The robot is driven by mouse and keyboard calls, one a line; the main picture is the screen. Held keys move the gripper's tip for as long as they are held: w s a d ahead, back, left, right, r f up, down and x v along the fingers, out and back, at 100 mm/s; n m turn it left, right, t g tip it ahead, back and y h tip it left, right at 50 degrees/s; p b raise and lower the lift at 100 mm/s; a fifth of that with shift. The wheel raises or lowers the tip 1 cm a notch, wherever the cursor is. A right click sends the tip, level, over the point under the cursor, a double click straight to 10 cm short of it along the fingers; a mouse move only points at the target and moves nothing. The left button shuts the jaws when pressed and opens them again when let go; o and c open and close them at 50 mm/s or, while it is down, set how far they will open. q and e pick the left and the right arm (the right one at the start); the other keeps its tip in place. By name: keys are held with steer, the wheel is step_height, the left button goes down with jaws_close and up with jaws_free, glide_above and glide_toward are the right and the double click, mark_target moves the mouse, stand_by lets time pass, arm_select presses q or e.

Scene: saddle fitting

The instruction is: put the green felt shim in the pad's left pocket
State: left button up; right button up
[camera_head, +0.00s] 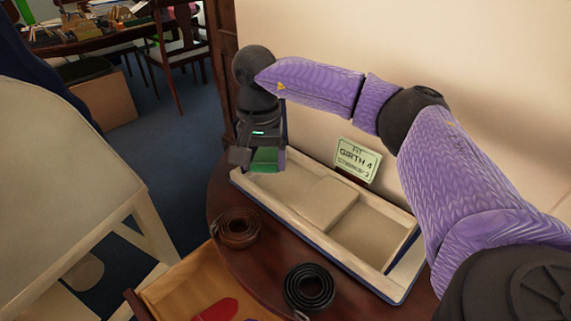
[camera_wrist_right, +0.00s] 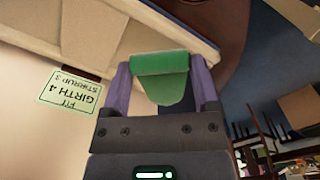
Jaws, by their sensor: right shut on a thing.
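The green felt shim (camera_head: 266,160) is between the fingers of my right gripper (camera_head: 262,164) at the far left end of the pad. In the right wrist view my right gripper (camera_wrist_right: 162,82) is shut on the shim (camera_wrist_right: 163,76), with a finger at each side and its lower part hanging curved. The pad (camera_head: 400,292) is a long beige piece with a blue edge. Its left pocket (camera_head: 290,186) lies just right of and below the shim, and a raised middle part separates it from the right pocket (camera_head: 373,235). I cannot tell whether the shim touches the pad. My left gripper is not in view.
A card reading "FIT GIRTH 4" (camera_head: 357,160) stands behind the pad. A brown coiled strap (camera_head: 236,228) and a black coiled strap (camera_head: 308,287) lie in front of it on the dark table. An open drawer (camera_head: 190,285) holds something red. A wall is close behind.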

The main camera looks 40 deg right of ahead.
mark_target(283, 193)
steer(key=w+d+f+m+b, duration=0.1)
steer(key=d+f+m+b, duration=0.15)
steer(key=d, duration=0.35)
steer(key=shift+m, duration=0.35)
step_height(283, 193, down, 9)
steer(key=b, duration=0.4)
steer(key=shift+w+a, duration=0.1)
steer(key=shift+r, duration=0.15)
steer(key=o, duration=1)
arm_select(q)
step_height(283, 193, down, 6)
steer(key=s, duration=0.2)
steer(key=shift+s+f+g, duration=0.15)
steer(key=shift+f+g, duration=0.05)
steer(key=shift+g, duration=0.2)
arm_select(e)
steer(key=shift+o, duration=0.2)
arm_select(q)
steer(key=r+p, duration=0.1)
steer(key=p, duration=0.1)
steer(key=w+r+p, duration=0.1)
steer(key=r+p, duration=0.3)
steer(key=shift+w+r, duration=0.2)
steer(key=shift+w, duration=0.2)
arm_select(e)
step_height(283, 193, up, 12)
